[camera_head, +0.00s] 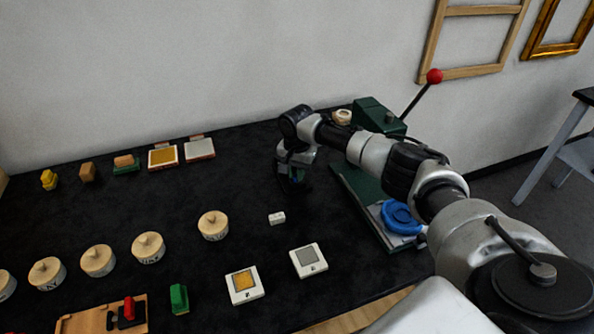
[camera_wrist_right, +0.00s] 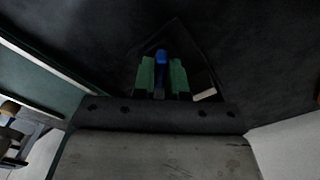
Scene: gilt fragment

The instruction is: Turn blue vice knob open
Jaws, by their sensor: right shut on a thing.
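A round blue part (camera_head: 402,217), which looks like a knob or wheel, lies on a grey plate at the front of the green machine, to the right of my right gripper and partly beside my arm. My right gripper (camera_head: 292,182) points down over the black table, left of the green machine and apart from the round blue part. In the right wrist view, its green fingertips are shut on a slim blue thing (camera_wrist_right: 161,57). I cannot tell what the slim blue thing is. My left gripper is not in view.
The green machine (camera_head: 373,114) has a lever with a red ball (camera_head: 434,76). A white block (camera_head: 277,218) lies near my gripper. Round wooden containers (camera_head: 213,225) and square tiles (camera_head: 308,260) stand on the black table (camera_head: 110,210). Table between left rows is clear.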

